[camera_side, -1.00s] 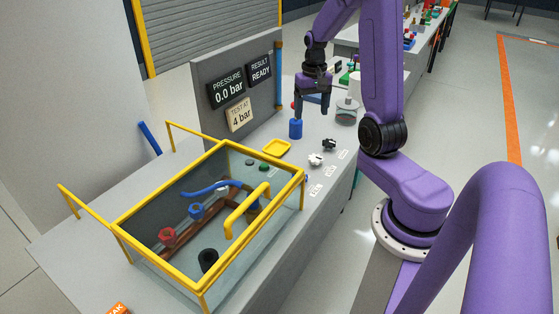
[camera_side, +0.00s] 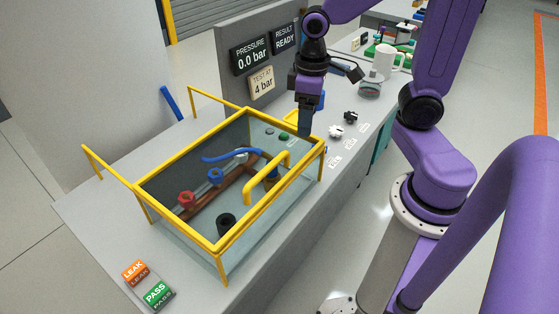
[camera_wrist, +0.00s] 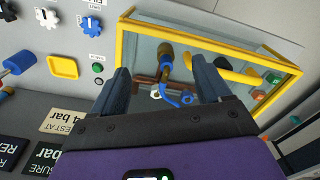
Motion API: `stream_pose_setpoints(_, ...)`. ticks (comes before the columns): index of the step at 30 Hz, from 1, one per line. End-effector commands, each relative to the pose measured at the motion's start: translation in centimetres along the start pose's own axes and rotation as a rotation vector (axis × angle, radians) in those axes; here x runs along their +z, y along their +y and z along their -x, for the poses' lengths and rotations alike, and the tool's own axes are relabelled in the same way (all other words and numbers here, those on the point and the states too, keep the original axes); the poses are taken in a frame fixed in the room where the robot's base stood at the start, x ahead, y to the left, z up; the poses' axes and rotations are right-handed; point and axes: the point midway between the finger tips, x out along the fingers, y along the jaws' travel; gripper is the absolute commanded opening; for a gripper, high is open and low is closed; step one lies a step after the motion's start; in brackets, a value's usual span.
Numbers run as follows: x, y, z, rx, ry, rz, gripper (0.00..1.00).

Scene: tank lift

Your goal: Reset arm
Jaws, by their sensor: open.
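My gripper (camera_side: 304,128) is open and points down near the back right corner of the yellow-framed tank (camera_side: 270,197). In the wrist view its two fingers (camera_wrist: 162,78) stand apart with nothing held between them, and the tank (camera_wrist: 210,46) lies beyond them.
The panel reads pressure 0.0 bar (camera_side: 250,57), result READY (camera_side: 285,38) and test at 4 bar (camera_side: 262,83). LEAK (camera_side: 135,272) and PASS (camera_side: 158,294) blocks sit at the front. A yellow tray (camera_wrist: 63,67) and a green button (camera_wrist: 98,67) lie beside the tank.

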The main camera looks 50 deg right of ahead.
Motion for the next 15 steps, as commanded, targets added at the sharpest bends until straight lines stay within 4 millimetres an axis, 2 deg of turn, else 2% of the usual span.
stream_pose_setpoints(1, 0.7, -1.2, 0.1, -0.001, 0.003, 0.060, 0.77)
stream_pose_setpoints(6, 3.1, -4.6, 0.5, -0.006, 0.005, 0.249, 0.77)
stream_pose_setpoints(15, 8.2, -8.8, 0.8, -0.014, 0.009, 0.556, 0.77)
